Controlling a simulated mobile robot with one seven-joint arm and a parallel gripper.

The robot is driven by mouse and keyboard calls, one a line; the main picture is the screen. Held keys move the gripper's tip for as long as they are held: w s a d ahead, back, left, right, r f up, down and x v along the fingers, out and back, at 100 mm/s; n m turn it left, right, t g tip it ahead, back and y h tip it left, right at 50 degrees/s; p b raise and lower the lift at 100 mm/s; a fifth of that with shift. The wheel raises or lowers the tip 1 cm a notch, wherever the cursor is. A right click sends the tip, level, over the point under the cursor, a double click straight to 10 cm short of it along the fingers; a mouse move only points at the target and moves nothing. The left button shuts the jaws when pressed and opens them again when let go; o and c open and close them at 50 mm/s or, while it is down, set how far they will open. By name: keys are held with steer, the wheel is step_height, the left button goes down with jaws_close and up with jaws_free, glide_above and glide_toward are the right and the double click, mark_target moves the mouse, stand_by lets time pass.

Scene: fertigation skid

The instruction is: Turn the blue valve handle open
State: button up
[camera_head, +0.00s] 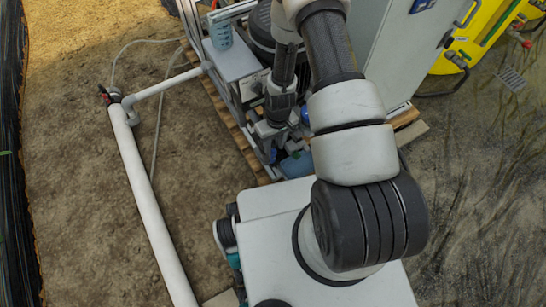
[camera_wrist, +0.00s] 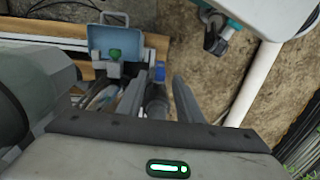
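In the wrist view, a small blue part (camera_wrist: 160,72), which looks like the valve handle, sits at the top of a dark pipe piece (camera_wrist: 156,98). My gripper (camera_wrist: 158,88) is open, with one finger on each side of that dark piece. I cannot tell whether either finger touches it. In the head view, my gripper (camera_head: 277,127) points down at the skid's lower pipework. A small blue part (camera_head: 305,117) shows just right of it, partly hidden by my arm; I cannot tell whether it is the same handle.
A light-blue container (camera_wrist: 115,42) and a green knob (camera_wrist: 114,55) are close to my gripper. The skid carries a measuring cup (camera_head: 220,30) and a grey cabinet (camera_head: 405,45). A white pipe (camera_head: 150,205) runs along the ground at left. Bare soil lies left.

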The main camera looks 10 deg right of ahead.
mark_target(273, 156)
steer(key=f, duration=0.2)
steer(key=f+b, duration=0.1)
steer(key=f, duration=0.4)
steer(key=shift+a+f+b, duration=0.25)
steer(key=shift+f+b, duration=0.1)
steer(key=shift+b, duration=0.05)
jaws_close()
